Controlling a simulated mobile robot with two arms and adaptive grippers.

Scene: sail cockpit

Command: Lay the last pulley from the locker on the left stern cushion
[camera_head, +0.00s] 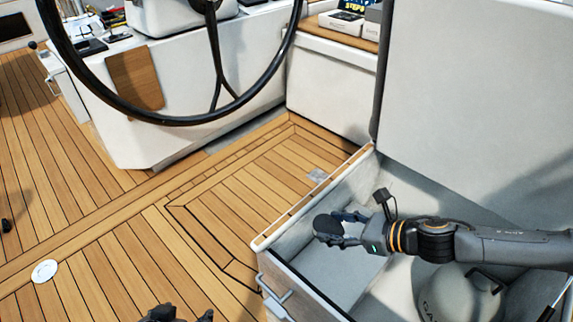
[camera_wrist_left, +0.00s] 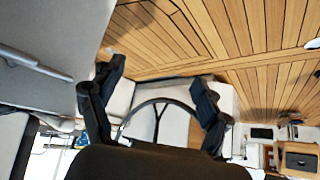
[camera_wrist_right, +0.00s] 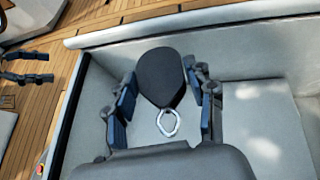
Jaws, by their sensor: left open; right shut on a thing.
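The pulley (camera_head: 327,226) is dark and rounded, with a metal shackle ring that shows in the right wrist view (camera_wrist_right: 160,78). My right gripper (camera_head: 342,229) is shut on it and holds it over the open locker (camera_head: 340,270), near its teak-edged side. The pulley lies between both fingers in the right wrist view. My left gripper (camera_head: 180,314) shows only at the bottom edge of the head view. In the left wrist view (camera_wrist_left: 155,80) its fingers are wide apart with nothing between them. I cannot make out the left stern cushion for certain in any view.
A white rounded object (camera_head: 455,295) with dark lettering sits in the locker below my right arm. The raised locker lid (camera_head: 470,90) stands behind it. The large steering wheel (camera_head: 170,120) is at the upper left. The teak floor (camera_head: 110,240) left of the locker is mostly clear.

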